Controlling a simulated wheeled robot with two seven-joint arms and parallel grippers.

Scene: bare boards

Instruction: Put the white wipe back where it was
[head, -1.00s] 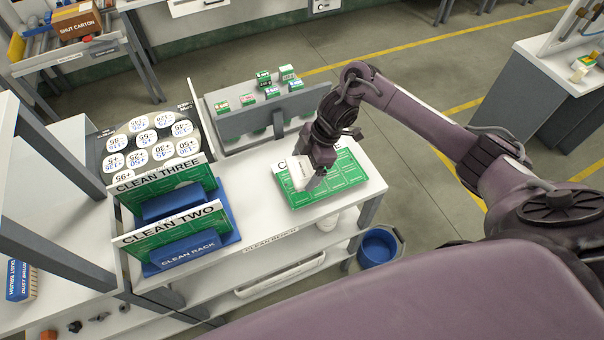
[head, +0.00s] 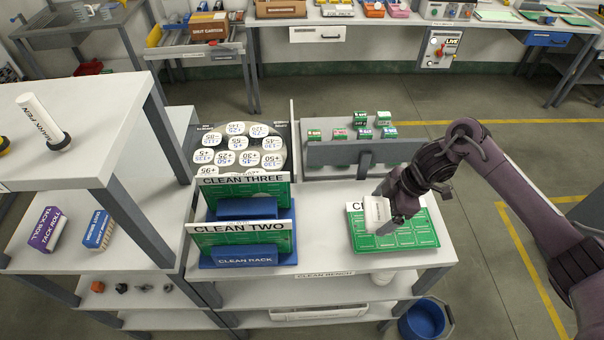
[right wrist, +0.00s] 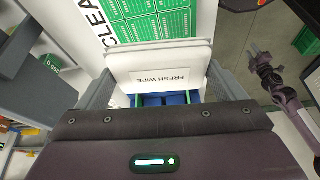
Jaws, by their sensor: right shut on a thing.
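The white wipe (head: 377,214), lettered FRESH WIPE in the right wrist view (right wrist: 160,66), is a flat white piece. My right gripper (head: 386,212) is shut on it, with one finger at each side. It is over the green board (head: 415,228) that lies flat on the clean bench (head: 320,250). The wipe and gripper hide part of the board's lettering. I cannot tell whether the wipe touches the board. My left gripper (right wrist: 258,55) seems to show small at the right of the right wrist view; its jaws are unclear.
Left of the board, the blue clean rack (head: 245,258) holds the upright CLEAN TWO (head: 240,238) and CLEAN THREE boards. Behind stand a tray of white round-cornered pieces (head: 240,150) and a grey-walled bin with small green boxes (head: 361,135). A blue bucket (head: 422,318) is below.

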